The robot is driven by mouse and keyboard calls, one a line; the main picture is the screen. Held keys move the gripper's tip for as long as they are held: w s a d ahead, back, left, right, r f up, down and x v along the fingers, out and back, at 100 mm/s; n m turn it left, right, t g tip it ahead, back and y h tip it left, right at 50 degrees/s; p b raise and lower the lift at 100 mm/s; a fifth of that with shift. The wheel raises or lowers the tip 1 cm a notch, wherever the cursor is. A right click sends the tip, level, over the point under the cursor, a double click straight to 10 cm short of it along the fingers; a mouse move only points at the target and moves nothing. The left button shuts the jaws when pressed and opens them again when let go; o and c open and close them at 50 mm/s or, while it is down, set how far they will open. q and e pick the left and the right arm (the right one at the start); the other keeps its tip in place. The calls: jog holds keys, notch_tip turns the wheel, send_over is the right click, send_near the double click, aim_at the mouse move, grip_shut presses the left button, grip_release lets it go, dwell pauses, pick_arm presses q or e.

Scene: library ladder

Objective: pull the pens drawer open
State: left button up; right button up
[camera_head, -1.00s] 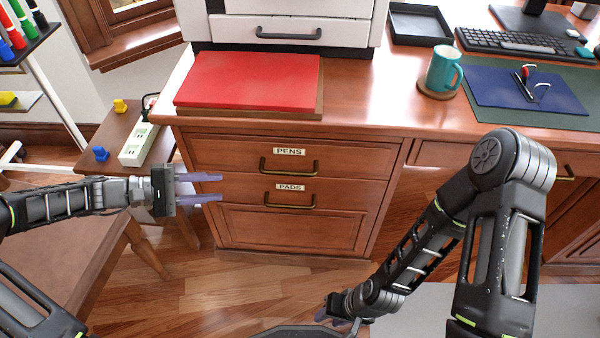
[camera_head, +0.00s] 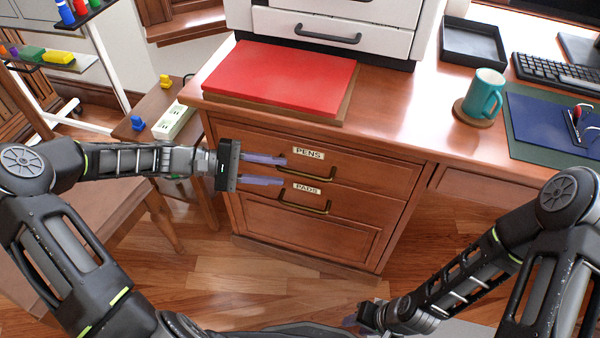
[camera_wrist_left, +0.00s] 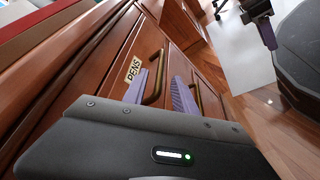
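The pens drawer (camera_head: 365,170) is the top drawer of the wooden desk, flush with its front, under a PENS label (camera_head: 308,153). Its dark bronze bar handle (camera_head: 312,177) is below the label. My left gripper (camera_head: 284,171) is open, its purple fingers spread above and below the handle's left end. In the left wrist view, the pens handle (camera_wrist_left: 157,78) shows between the two fingers; contact cannot be told. My right gripper (camera_head: 352,321) is low, away from the drawers, mostly hidden by its arm; its opening cannot be made out.
The pads drawer (camera_head: 365,205) with its own handle (camera_head: 308,207) lies just below. A red pad (camera_head: 285,75), teal mug (camera_head: 484,92) and black tray (camera_head: 472,42) stand on the desktop. A small side table (camera_head: 145,130) stands left. Floor before the drawers is open.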

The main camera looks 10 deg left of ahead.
aim_at(295, 172)
pick_arm(q)
jog(key=b+x, duration=0.1)
jog(key=x, duration=0.5)
jog(key=shift+w+d+f, duration=0.1)
jog(key=shift+d, duration=0.2)
jog(key=shift+c, duration=0.4)
grip_shut()
dwell(0.7)
